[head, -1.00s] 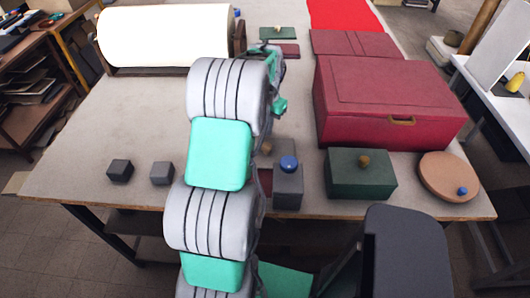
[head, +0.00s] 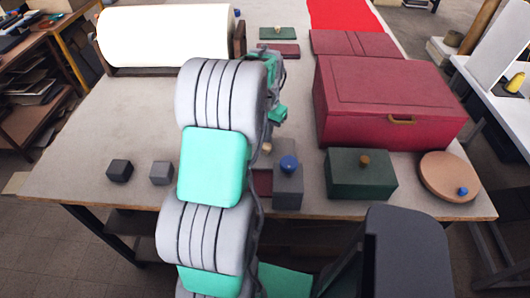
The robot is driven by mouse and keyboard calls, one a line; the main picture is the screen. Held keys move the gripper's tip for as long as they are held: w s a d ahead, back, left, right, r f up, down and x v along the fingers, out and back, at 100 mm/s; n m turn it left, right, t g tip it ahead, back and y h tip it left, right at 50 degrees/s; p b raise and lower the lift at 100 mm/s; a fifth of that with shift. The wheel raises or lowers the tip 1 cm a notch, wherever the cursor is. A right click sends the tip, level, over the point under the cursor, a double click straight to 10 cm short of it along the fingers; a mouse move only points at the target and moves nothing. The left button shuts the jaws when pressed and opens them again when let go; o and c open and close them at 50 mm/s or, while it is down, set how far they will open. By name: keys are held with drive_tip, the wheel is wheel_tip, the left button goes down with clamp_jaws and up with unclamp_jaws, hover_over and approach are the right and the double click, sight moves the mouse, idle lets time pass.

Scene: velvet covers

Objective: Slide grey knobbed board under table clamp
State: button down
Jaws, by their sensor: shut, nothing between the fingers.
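A grey board with a pale wooden knob (head: 267,149) lies near the table's front edge, mostly hidden behind my arm and a grey block. That grey block (head: 288,190) has a blue knob on top and stands at the front edge, right of my arm. My gripper (head: 278,115) is partly hidden behind my arm, beyond the knobbed pieces and left of the large red box. It is shut and holds nothing. I cannot make out a table clamp clearly.
The red box (head: 385,110), a green box with a brown knob (head: 360,178) and a round tan lid (head: 449,178) fill the right side. A white roll (head: 165,37) stands back left. The left-middle table is clear.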

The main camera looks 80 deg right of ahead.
sight(266, 166)
drive_tip(key=shift+s+a, duration=0.4)
drive_tip(key=shift+a, duration=1.25)
drive_tip(key=shift+s+a, duration=0.35)
drive_tip(key=shift+a, duration=1.35)
drive_tip(key=shift+s+a, duration=0.4)
drive_tip(key=shift+a, duration=1.25)
drive_tip(key=shift+r+p, duration=0.15)
drive_tip(key=shift+p, duration=0.2)
wheel_tip(266, 166, up, 7)
drive_tip(key=d+p, duration=0.1)
drive_tip(key=p, duration=0.3)
drive_tip(key=shift+w+p, duration=0.15)
drive_tip(key=shift+p, duration=0.25)
